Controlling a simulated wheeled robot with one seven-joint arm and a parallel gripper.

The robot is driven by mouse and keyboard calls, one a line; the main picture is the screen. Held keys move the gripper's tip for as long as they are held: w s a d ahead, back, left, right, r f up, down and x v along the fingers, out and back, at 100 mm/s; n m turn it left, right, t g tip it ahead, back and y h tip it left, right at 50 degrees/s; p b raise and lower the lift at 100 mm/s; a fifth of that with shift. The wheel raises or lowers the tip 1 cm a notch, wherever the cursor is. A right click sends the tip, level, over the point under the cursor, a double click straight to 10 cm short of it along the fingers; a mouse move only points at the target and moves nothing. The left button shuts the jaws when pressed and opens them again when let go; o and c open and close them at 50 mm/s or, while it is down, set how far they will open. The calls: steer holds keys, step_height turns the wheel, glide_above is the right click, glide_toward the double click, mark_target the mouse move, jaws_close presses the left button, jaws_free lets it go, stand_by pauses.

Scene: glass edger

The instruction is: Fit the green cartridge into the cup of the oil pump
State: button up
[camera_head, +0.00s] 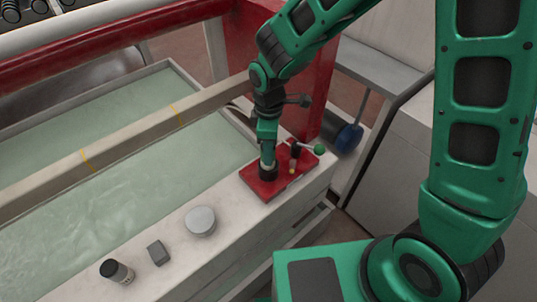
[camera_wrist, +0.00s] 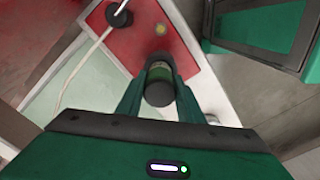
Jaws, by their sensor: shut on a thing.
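The oil pump has a red base (camera_head: 255,182) on the pale ledge beside the water trough, with a black post and a lever ending in a green knob (camera_head: 319,149). My gripper (camera_head: 267,162) points down over the base's left part. In the wrist view, my gripper (camera_wrist: 158,98) is shut on the green cartridge (camera_wrist: 160,73), whose dark end faces the camera. In the head view, a dark round part, likely the cup (camera_head: 268,173), shows right at the fingertips. I cannot tell whether the cartridge is inside it. The red base (camera_wrist: 178,50) lies beyond the fingers.
A round grey tin (camera_head: 200,221), a small grey block (camera_head: 158,253) and a dark jar (camera_head: 117,271) stand on the ledge, left of the pump. A pale beam (camera_head: 130,140) crosses the trough. A red upright (camera_head: 300,85) stands close behind my gripper.

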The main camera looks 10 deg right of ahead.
steer(key=shift+f, duration=1.45)
steer(key=o, duration=1.1)
steer(key=shift+f, duration=0.1)
steer(key=shift+o, duration=0.2)
step_height(320, 180, up, 12)
steer(key=shift+r, duration=0.15)
